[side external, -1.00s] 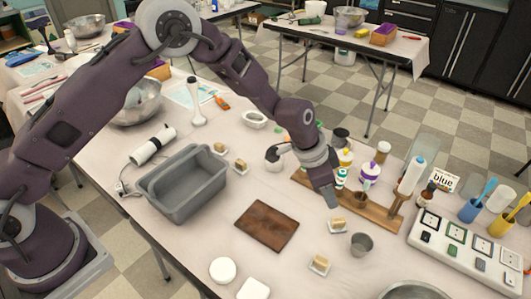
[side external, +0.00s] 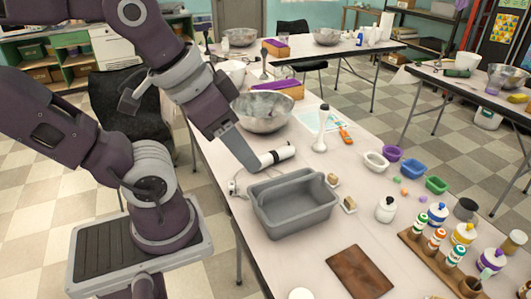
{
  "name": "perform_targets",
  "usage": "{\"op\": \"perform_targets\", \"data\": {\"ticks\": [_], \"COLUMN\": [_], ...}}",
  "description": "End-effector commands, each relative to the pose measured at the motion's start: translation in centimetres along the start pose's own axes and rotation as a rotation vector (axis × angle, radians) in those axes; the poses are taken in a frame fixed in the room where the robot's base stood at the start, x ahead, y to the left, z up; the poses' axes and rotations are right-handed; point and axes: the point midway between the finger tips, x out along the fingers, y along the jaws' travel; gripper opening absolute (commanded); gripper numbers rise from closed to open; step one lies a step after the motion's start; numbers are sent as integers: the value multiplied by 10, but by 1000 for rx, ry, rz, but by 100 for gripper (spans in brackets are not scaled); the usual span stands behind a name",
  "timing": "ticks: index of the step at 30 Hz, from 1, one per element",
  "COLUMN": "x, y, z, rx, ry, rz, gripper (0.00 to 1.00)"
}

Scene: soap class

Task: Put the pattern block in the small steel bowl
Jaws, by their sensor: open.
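My gripper (side external: 250,163) points down beside the white hand blender, behind the grey tub. It appears empty, and the gap between its fingers is hard to see from here. Several tiny coloured pieces lie near the small bowls at the right, including an orange one (side external: 404,191) and a purple one (side external: 423,199). I cannot tell which, if any, is the pattern block. A small pale bowl (side external: 376,162) stands behind them; I cannot tell whether it is steel. A large steel bowl (side external: 263,112) stands behind my gripper.
Purple (side external: 392,153), blue (side external: 414,168) and green (side external: 437,185) bowls stand right. A white jar (side external: 386,209), brown board (side external: 360,271) and wooden bottle rack (side external: 428,262) are nearer.

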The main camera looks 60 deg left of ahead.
Motion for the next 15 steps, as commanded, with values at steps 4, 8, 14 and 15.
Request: {"op": "perform_targets", "data": {"ticks": [4, 8, 14, 15], "x": [0, 0, 3, 7], "y": [0, 0, 5, 11], "z": [1, 1, -18, -35], "rx": [-3, -2, 34, 67], "ry": [1, 1, -8, -17], "rz": [-1, -1, 16, 32], "gripper": [44, 44, 44, 44]}}
